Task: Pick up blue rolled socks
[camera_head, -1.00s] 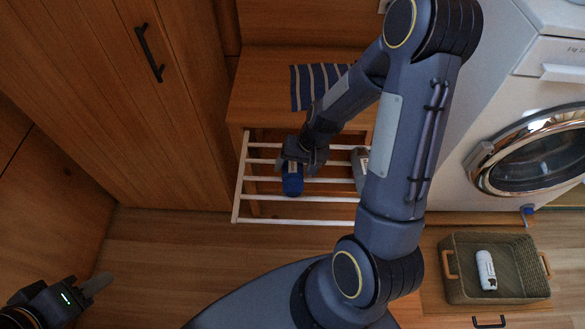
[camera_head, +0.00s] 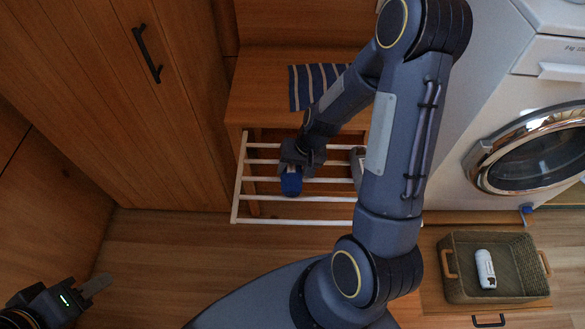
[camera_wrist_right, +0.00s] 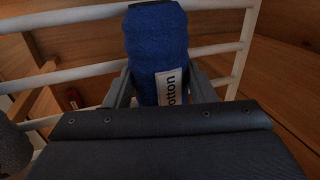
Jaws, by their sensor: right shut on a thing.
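The blue rolled socks (camera_head: 291,184) are at the white slatted rack (camera_head: 300,222) under the wooden bench. In the right wrist view the socks (camera_wrist_right: 157,45) stand between the two fingers, with a white label reading "otton". My right gripper (camera_head: 293,168) is shut on the socks; its fingers (camera_wrist_right: 158,90) lie on both sides of them. I cannot tell whether the socks still touch the rack. My left gripper (camera_head: 92,288) is at the lower left, far from the socks; its fingers look close together, but its opening is unclear.
A grey item (camera_head: 357,160) sits on the rack, partly behind my right arm. A striped cloth (camera_head: 310,88) lies on the bench (camera_head: 262,95). A wicker basket (camera_head: 458,287) with a white rolled item (camera_head: 485,268) is at the lower right. A washing machine (camera_head: 500,90) stands at the right.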

